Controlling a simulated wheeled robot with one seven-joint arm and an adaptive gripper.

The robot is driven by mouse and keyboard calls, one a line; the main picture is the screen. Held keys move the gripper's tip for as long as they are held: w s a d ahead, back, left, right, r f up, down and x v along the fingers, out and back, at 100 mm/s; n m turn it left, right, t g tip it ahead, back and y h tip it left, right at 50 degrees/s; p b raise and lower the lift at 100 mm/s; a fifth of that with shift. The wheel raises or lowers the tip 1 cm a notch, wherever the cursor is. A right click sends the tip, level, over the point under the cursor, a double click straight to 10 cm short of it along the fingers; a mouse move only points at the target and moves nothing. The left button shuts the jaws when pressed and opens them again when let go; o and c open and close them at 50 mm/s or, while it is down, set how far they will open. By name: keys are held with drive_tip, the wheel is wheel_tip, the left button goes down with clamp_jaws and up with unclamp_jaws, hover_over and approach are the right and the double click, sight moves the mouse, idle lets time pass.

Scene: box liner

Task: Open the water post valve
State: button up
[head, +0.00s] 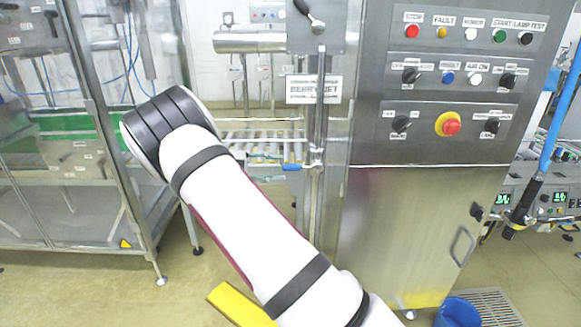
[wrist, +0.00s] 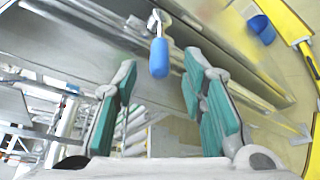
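In the head view, a small valve with a blue lever handle (head: 292,167) sits low on a vertical metal pipe (head: 319,110); the lever points left, roughly level. In the wrist view, a blue handle (wrist: 159,58) on a metal fitting (wrist: 158,22) lies ahead, between the lines of my two fingers. My gripper (wrist: 160,72) is open, with green pads and nothing gripped. The handle appears near the fingertips; I cannot tell whether anything touches. In the head view my gripper is hidden and only my white arm shows.
A steel control cabinet (head: 425,210) with buttons and knobs stands right of the pipe. A glass-walled machine frame (head: 60,190) stands at left, and a roller conveyor (head: 262,140) runs behind. A blue bucket (head: 458,312) is on the floor at lower right.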

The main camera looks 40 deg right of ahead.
sight(291, 167)
drive_tip(key=shift+x, duration=2.75)
clamp_jaws()
